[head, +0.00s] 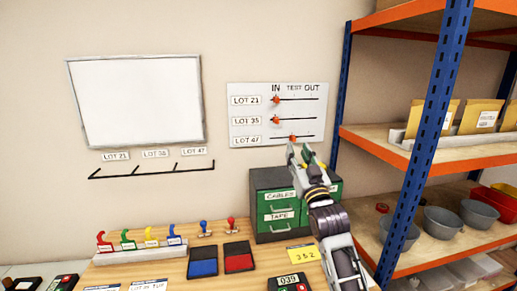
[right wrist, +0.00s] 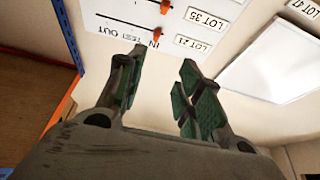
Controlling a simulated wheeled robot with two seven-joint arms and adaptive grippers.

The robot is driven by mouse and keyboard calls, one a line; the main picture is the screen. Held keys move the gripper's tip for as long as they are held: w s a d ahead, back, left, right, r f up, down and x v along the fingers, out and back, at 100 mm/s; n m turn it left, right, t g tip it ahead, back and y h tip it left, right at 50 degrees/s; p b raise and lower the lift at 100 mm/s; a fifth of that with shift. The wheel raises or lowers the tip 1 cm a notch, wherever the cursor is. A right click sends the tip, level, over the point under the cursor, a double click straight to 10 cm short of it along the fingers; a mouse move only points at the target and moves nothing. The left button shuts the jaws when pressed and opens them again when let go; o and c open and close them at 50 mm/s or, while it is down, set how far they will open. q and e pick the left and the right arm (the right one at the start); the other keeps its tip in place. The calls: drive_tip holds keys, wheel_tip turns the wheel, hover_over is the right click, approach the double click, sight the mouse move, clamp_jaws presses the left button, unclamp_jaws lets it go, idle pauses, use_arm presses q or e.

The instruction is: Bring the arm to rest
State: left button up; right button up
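My right arm (head: 329,215) reaches up from the bottom right of the head view. Its gripper (head: 304,152) is raised in front of the wall, just below the white slider board (head: 245,129) in the picture. In the right wrist view the two fingers of this gripper (right wrist: 158,78) stand apart with nothing between them. The board shows behind them, upside down. My left arm and gripper are not in view.
A green drawer cabinet (head: 268,205) stands behind my right arm. A blue and orange shelf rack (head: 420,110) rises close on the right. The table holds a blue pad (head: 203,263), a red pad (head: 238,259), a yellow card (head: 303,254) and a hook rack (head: 140,255).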

drive_tip(key=s+d+f+g+h, duration=0.1)
drive_tip(key=s+d+f+g, duration=0.2)
drive_tip(key=f, duration=0.6)
drive_tip(key=s+d+f+g+h, duration=0.1)
drive_tip(key=s+f+g, duration=0.25)
drive_tip(key=f, duration=0.65)
drive_tip(key=s+d+f+g+h, duration=0.15)
drive_tip(key=s+f, duration=0.25)
drive_tip(key=f, duration=0.5)
drive_tip(key=s+d+f+g, duration=0.2)
drive_tip(key=s+f+g, duration=0.3)
drive_tip(key=s, duration=0.4)
drive_tip(key=s+d+f+g, duration=0.1)
drive_tip(key=s+f+g, duration=0.1)
drive_tip(key=s+f, duration=0.5)
drive_tip(key=s+d+f+g, duration=0.2)
drive_tip(key=s+f+g, duration=0.25)
drive_tip(key=s, duration=0.55)
wheel_tip(320, 180, down, 32)
drive_tip(key=s, duration=0.2)
drive_tip(key=s+d+f, duration=0.2)
drive_tip(key=s+f, duration=0.8)
drive_tip(key=s, duration=0.1)
drive_tip(key=s+d+f+g, duration=0.1)
drive_tip(key=s+f, duration=0.9)
drive_tip(key=s, duration=0.2)
drive_tip(key=shift+d+f+h, duration=0.2)
drive_tip(key=shift+d+h, duration=0.15)
drive_tip(key=shift+d, duration=0.05)
drive_tip(key=shift+g, duration=0.25)
